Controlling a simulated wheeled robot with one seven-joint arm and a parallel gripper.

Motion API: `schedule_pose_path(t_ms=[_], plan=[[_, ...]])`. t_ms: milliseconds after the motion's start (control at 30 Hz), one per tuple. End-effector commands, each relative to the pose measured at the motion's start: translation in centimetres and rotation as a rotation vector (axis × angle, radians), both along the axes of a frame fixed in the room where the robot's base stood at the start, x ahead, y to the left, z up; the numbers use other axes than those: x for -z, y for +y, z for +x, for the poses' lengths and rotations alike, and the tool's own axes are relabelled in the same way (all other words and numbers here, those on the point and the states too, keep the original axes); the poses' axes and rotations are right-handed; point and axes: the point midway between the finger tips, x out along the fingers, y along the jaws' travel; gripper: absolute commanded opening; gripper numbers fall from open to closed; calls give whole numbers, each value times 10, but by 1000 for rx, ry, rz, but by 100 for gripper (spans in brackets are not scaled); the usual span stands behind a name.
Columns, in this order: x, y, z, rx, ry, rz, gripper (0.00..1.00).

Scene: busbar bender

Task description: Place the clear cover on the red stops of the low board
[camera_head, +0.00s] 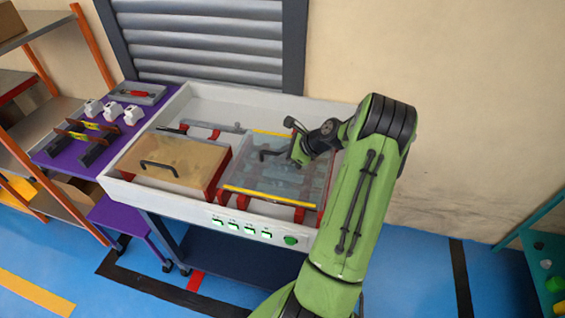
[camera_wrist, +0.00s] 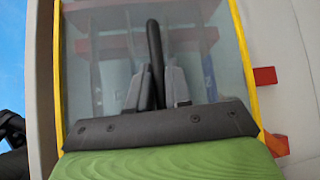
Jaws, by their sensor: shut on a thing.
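The clear cover (camera_head: 285,180), a see-through sheet with yellow strips on two edges, is over the right part of the white tray bench. My gripper (camera_head: 297,156) is shut on its black handle; in the wrist view the handle (camera_wrist: 154,45) stands between the fingers (camera_wrist: 152,90). Red stops (camera_head: 299,214) show at the cover's front edge, and two red stops (camera_wrist: 265,76) show outside its right yellow edge in the wrist view. Low board parts, grey and red, show blurred through the sheet. Whether the cover touches the stops, I cannot tell.
A tan cover (camera_head: 176,160) with a black handle and red sides fills the bench's left part. The bench's raised white rim (camera_head: 180,204) surrounds both. A purple table (camera_head: 68,160) with small parts stands left. A wall is close behind.

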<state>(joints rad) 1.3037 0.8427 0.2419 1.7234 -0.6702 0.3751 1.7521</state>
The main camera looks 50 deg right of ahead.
Motion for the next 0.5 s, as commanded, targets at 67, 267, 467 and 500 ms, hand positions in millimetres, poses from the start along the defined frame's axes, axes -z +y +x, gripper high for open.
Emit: schedule_pose_path(t_ms=[67,267,467,500], plan=[[16,0,0,1,0,2,0],[18,0,0,0,-2,-1,0],[21,0,0,1,0,1,26],[21,0,0,1,0,1,32]])
